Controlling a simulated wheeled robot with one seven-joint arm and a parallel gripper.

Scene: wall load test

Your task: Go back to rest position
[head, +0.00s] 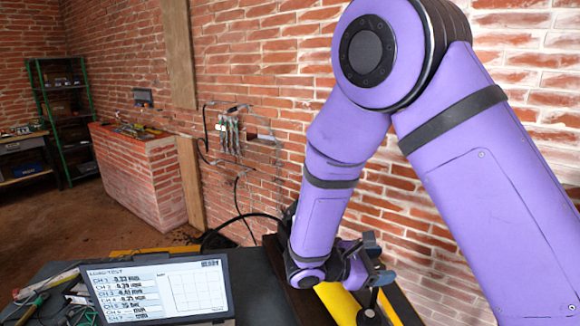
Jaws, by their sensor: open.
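My purple arm comes in from the right, bends at a large joint near the top, and reaches down to the middle of the view. My gripper (378,262) is at its lower end, low in the view right of centre. Its dark fingers point to the right and are apart, with nothing seen between them. It is above or in front of a yellow part (338,303) on a dark bench. A small dark upright piece (370,311) stands just below the gripper; I cannot tell whether they touch.
A screen with load test readings (160,291) stands left of the gripper, with tools (38,300) beside it. A brick wall (275,70) carrying cables and a rack of devices (230,134) rises behind. A brick counter (140,175) and green shelf (66,110) stand far left. Brown floor there is open.

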